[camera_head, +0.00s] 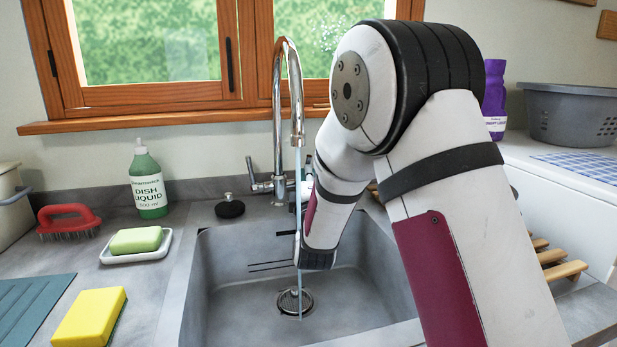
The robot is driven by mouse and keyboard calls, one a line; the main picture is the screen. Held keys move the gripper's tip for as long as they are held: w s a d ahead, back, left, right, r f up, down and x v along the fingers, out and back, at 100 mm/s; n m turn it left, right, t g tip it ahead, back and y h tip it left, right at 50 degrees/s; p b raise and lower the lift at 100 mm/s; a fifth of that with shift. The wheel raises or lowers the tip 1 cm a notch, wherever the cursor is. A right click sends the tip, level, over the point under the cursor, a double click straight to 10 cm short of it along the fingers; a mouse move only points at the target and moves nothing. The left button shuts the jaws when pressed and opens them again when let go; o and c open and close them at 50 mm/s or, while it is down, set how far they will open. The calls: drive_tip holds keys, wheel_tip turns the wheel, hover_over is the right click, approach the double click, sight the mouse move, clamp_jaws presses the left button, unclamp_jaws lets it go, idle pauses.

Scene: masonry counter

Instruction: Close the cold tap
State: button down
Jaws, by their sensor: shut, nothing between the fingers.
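The chrome tap (279,120) stands behind the sink, its tall curved spout pointing down into the basin. A thin stream of water (299,290) runs from the spout toward the drain. A lever handle (262,187) shows at the left of the tap's base. The right side of the base is mostly covered by my arm, so a handle there cannot be made out. I see no marking that tells cold from hot. My arm reaches down over the right part of the sink. My gripper is hidden behind my arm, and its contact with the tap cannot be told.
The grey sink (235,290) has a round drain (296,300). A black plug (230,207) sits left of the tap. Dish liquid (149,185), green soap (136,240), a red brush (68,220) and a yellow sponge (90,318) stand at left. A wooden rack (560,270) is at right.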

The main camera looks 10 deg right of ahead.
drive_tip(key=shift+r, duration=0.1)
drive_tip(key=g+p, duration=0.1)
drive_tip(key=p, duration=0.1)
drive_tip(key=w+r+g+p, duration=0.1)
drive_tip(key=p, duration=0.1)
drive_tip(key=shift+w+r+n+y, duration=0.1)
drive_tip(key=shift+w+n+y, duration=0.2)
drive_tip(key=shift+y, duration=0.1)
idle(0.3)
